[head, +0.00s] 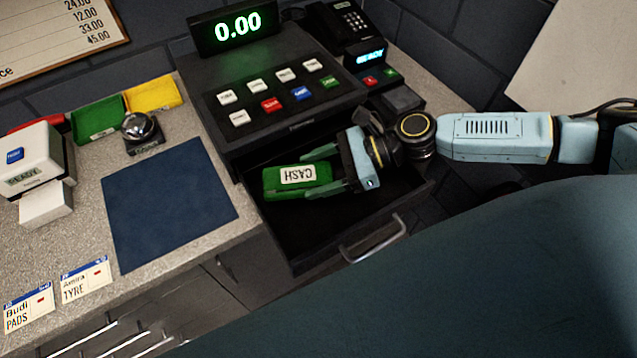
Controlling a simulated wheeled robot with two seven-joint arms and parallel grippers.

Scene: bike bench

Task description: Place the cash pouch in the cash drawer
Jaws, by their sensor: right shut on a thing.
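The green cash pouch (284,179) has a white label reading CASH, which appears upside down. My right gripper (318,178) is shut on the pouch, with its green fingers along the pouch's two sides. The cash drawer (310,238) is pulled open below the register, and its dark inside shows. The pouch is over the drawer opening, within its walls as seen from here. I cannot tell whether the pouch touches the drawer floor. My left gripper is not in view.
The register (265,85) with its keys and 0.00 display stands behind the drawer. A card terminal (372,70) and a phone (340,22) are at its right. A blue mat (168,205), a bell (142,130), bins and a label printer (35,160) are on the left counter.

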